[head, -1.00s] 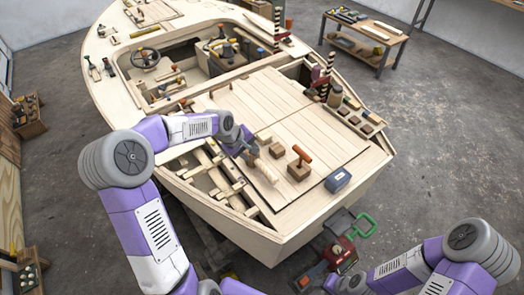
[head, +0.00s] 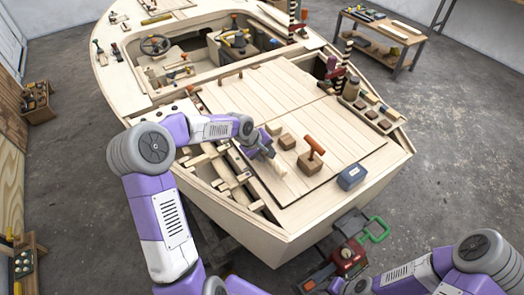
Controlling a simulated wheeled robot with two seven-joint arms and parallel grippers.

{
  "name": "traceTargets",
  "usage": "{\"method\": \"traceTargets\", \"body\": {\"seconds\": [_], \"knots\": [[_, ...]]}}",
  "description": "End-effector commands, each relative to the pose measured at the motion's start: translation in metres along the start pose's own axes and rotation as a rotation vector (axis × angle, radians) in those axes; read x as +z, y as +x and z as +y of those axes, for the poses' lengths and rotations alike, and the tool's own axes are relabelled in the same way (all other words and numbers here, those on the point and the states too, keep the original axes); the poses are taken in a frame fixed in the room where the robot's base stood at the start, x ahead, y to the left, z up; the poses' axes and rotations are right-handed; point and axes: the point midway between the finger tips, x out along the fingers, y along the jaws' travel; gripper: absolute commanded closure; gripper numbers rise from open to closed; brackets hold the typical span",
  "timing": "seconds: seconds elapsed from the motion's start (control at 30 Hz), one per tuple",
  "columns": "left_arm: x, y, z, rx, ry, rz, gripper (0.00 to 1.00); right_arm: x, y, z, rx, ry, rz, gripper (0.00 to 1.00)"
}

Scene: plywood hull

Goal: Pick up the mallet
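What looks like the mallet, a wooden block head (head: 309,163) with an orange handle (head: 315,146) sticking up, stands on the pale plywood deck (head: 345,138) in the head view. My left gripper (head: 274,157) is over the deck just left of it, apart from it. A pale wooden piece (head: 281,169) shows at its fingertips; I cannot tell whether the fingers hold it or are open. My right arm (head: 415,275) is low at the right, beyond the stern, and its fingers are not clearly seen.
Two small wooden blocks (head: 287,141) lie behind the mallet. A blue box (head: 351,177) sits at its right near the deck edge. Open framing (head: 225,175) lies left of the deck. A red device (head: 348,257) with a green handle is beyond the stern.

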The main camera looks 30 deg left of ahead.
Motion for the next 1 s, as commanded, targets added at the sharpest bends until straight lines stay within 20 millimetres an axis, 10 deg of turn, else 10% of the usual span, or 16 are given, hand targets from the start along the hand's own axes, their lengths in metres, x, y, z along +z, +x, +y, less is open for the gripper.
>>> {"method": "traceTargets", "body": {"seconds": [0.4, 0.7, 1.0], "knots": [[0.000, 0.022, 0.000, 0.000, -0.001, 0.001, 0.60, 0.000, 0.007, 0.003, 0.000, 0.000, 0.000, 0.57], [0.000, 0.022, 0.000, -0.001, -0.001, 0.001, 1.00, 0.000, 0.007, 0.003, 0.000, 0.000, 0.000, 0.57], [-0.001, 0.015, 0.004, 0.003, 0.001, 0.004, 1.00, 0.000, 0.004, 0.002, 0.000, 0.000, 0.000, 0.57]]}}
